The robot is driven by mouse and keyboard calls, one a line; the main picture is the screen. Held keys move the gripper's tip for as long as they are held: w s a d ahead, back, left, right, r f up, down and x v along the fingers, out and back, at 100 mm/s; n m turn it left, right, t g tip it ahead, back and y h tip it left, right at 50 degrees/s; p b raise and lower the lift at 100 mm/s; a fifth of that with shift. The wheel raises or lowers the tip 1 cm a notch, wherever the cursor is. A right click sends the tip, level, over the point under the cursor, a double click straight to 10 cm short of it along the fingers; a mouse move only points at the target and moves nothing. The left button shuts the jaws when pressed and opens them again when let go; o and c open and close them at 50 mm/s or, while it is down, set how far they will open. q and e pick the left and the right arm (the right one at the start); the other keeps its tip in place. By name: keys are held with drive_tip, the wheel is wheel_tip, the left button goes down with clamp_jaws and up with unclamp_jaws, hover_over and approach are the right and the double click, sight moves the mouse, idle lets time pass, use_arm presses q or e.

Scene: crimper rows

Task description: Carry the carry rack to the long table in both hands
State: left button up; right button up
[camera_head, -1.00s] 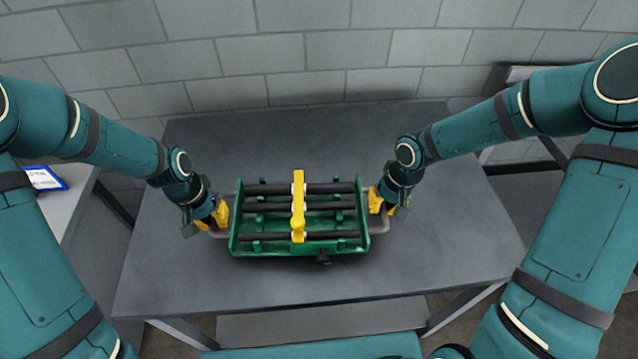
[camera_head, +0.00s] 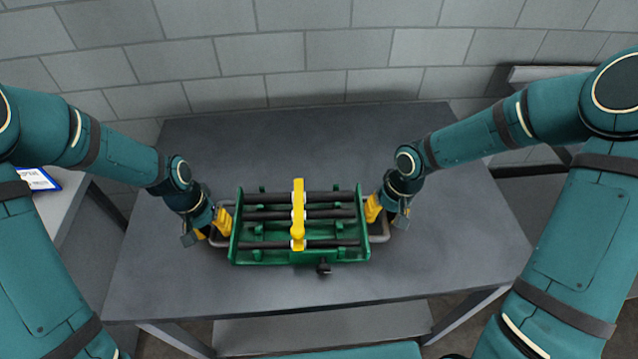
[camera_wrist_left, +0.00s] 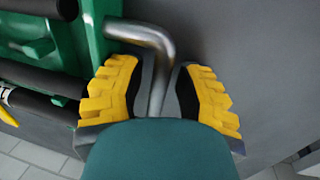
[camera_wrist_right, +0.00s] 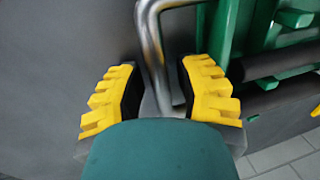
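The carry rack is a green tray-like frame (camera_head: 275,256) with dark cross rods and a yellow centre bar (camera_head: 298,212). It is over the middle of the grey table (camera_head: 420,255) and appears to rest on it. A bent metal handle sticks out at each end. My left gripper (camera_head: 217,224) is at the left handle; in the left wrist view its yellow fingers stand apart on either side of the handle (camera_wrist_left: 158,62), with gaps. My right gripper (camera_head: 377,212) is at the right handle; in the right wrist view its fingers also stand apart around the handle (camera_wrist_right: 156,50).
A grey block wall (camera_head: 330,50) stands behind the table. Another grey surface at the left carries a blue-edged white item (camera_head: 38,180). The table top is bare around the rack. A lower shelf (camera_head: 320,328) shows under its front edge.

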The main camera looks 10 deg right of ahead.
use_arm(q)
drive_tip(key=shift+r, duration=0.15)
use_arm(e)
drive_tip(key=shift+r, duration=0.15)
use_arm(q)
wheel_tip(320, 180, up, 12)
drive_tip(key=a, duration=0.2)
drive_tip(key=shift+a+f, duration=0.2)
use_arm(e)
wheel_tip(320, 180, up, 12)
drive_tip(key=d, duration=0.2)
drive_tip(key=shift+d, duration=0.15)
use_arm(q)
drive_tip(key=shift+r, duration=0.1)
use_arm(e)
drive_tip(key=shift+s, duration=0.1)
